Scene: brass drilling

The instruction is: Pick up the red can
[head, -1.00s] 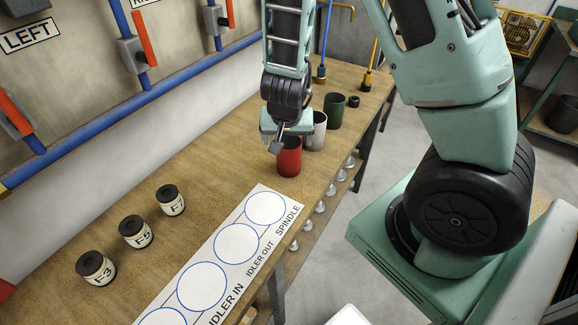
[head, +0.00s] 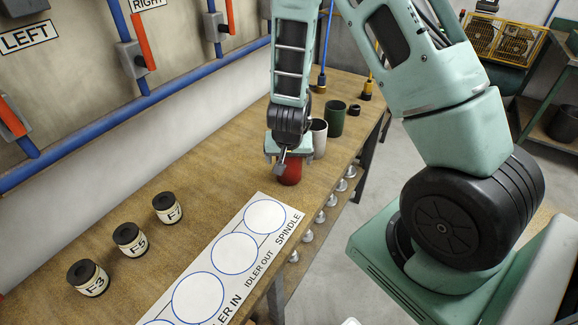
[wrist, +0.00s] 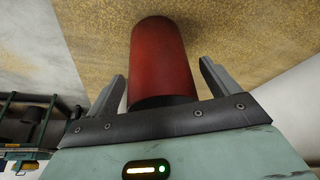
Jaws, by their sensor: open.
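The red can (head: 291,174) stands on the brown workbench (head: 215,170), just beyond the printed sheet. My gripper (head: 280,165) is low over it in the head view and hides its top. In the wrist view the red can (wrist: 158,60) sits between the two grey fingers of my gripper (wrist: 163,75), which are spread. A gap shows on the right side of the can; the left finger is close to it, and I cannot tell if it touches.
A grey-white can (head: 319,139) stands close behind the red can, with a dark green can (head: 336,118) and a small black ring (head: 354,110) farther back. The white sheet with blue circles (head: 237,246) lies in front.

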